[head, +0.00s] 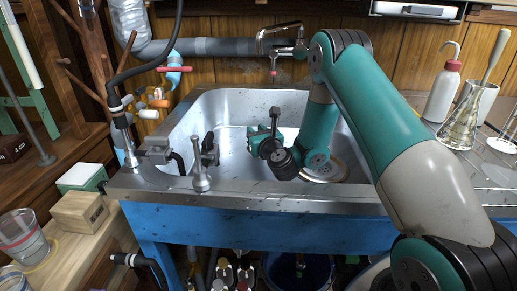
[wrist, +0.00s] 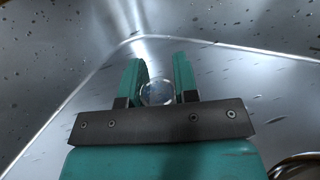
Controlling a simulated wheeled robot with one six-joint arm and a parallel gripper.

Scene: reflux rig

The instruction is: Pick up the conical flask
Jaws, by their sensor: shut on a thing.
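My gripper (head: 265,132) is over the sink basin in the head view, small and partly hidden behind my wrist. In the wrist view, its two teal fingers (wrist: 158,85) are shut on a round, clear glass thing (wrist: 157,93). Only its circular end shows, so I cannot tell its full shape. A clear conical flask (head: 459,128) stands upright on the counter to the right of the sink in the head view, well apart from my gripper.
The steel sink (head: 225,112) has a raised rim and a tap (head: 201,165) at its front left. A wooden block (head: 79,212) and a beaker (head: 22,236) are at the left.

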